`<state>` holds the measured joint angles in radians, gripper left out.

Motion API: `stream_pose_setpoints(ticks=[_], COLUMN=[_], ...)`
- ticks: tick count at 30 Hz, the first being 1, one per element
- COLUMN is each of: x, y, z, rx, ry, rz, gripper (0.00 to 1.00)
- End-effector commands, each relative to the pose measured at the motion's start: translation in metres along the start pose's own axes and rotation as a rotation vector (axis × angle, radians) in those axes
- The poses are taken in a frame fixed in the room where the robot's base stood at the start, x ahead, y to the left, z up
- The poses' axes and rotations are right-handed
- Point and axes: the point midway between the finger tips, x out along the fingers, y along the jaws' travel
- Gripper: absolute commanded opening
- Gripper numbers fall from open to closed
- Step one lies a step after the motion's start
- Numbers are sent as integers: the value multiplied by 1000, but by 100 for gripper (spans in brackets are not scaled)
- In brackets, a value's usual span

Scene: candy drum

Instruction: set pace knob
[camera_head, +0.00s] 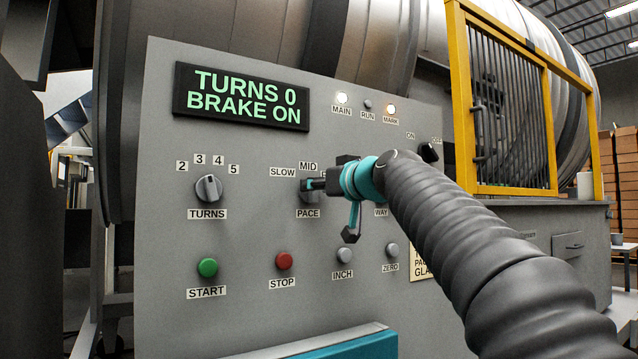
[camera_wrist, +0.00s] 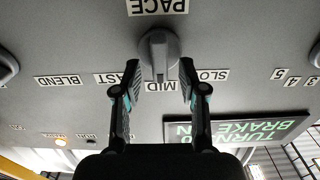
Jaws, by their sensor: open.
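The pace knob (camera_head: 311,196) is a grey round knob with a raised ridge, above the PACE label, partly hidden by my gripper in the head view. In the wrist view, which is upside down, the knob (camera_wrist: 158,52) shows clearly and its ridge lines up with the MID label (camera_wrist: 160,87). The FAST and SLOW labels lie to either side. My gripper (camera_head: 329,210) is open in front of the panel. In the wrist view its fingertips (camera_wrist: 159,65) are apart, one on each side of the knob, with gaps visible. I cannot tell how deep they reach.
The grey panel (camera_head: 240,245) also bears the turns knob (camera_head: 209,188), a green start button (camera_head: 207,267), a red stop button (camera_head: 284,261) and grey inch and zero buttons. The display (camera_head: 243,97) reads TURNS 0, BRAKE ON. A yellow guard (camera_head: 462,100) stands right.

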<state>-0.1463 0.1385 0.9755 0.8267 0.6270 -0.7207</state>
Motion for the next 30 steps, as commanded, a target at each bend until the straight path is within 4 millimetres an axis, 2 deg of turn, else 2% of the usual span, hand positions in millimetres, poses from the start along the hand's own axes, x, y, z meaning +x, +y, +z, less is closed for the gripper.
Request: stream_pose_setpoints(ticks=[7, 8, 12, 13, 23, 30], x=[1, 1, 1, 1, 1, 2], y=[0, 0, 0, 0, 0, -1], z=[0, 0, 0, 0, 2, 3], rx=[0, 0, 0, 0, -19, -127], ry=[0, 0, -1, -1, -1, 0], rz=[0, 0, 0, 0, 0, -1], gripper=[42, 39, 4, 0, 0, 0])
